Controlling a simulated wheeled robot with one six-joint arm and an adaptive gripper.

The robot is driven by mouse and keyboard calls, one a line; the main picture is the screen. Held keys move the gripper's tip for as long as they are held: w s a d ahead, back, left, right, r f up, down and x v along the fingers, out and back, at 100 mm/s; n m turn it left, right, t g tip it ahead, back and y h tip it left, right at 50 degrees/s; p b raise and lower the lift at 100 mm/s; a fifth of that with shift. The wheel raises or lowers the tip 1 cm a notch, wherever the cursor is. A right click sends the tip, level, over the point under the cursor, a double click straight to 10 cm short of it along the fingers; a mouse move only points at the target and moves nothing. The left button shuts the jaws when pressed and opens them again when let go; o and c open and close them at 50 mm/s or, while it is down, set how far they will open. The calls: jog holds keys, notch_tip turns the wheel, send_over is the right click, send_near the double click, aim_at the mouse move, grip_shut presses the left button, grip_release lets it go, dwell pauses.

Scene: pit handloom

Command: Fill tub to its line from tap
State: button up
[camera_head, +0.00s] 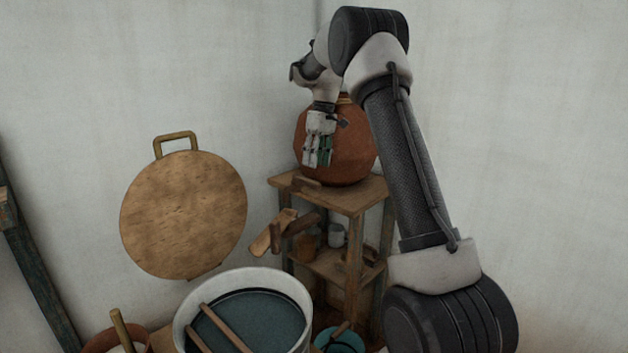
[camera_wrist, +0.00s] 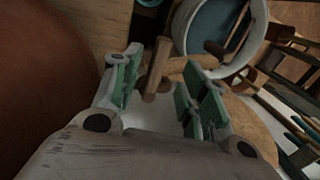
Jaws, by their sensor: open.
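A round brown clay pot (camera_head: 352,150) stands on a wooden stand. A wooden tap (camera_head: 305,181) shows low at its left side. My gripper (camera_head: 318,160) points down in front of the pot, just above the tap. In the wrist view its green-padded fingers (camera_wrist: 160,72) are apart, and a wooden peg-like piece (camera_wrist: 156,80), seemingly the tap's handle, shows between them; I cannot tell if they touch it. The white tub (camera_head: 302,290) stands below, holding dark blue liquid, with a dark line around its inner wall. The tub also shows in the wrist view (camera_wrist: 259,30). No stream is visible.
Two wooden sticks (camera_head: 225,328) lie across the tub. Wooden pieces (camera_head: 272,235) jut from the stand (camera_head: 348,200) towards the tub. A round wooden board (camera_head: 185,215) is at the wall. A teal bowl (camera_head: 345,342) sits right of the tub.

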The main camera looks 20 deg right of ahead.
aim_at(306, 182)
jog(key=f, duration=0.2)
jog(key=a+f, duration=0.1)
jog(key=f, duration=0.3)
jog(key=shift+s+a+f, duration=0.15)
jog(key=shift+s+f, duration=0.1)
jog(key=shift+f, duration=0.1)
jog(key=shift+c, duration=0.2)
grip_shut()
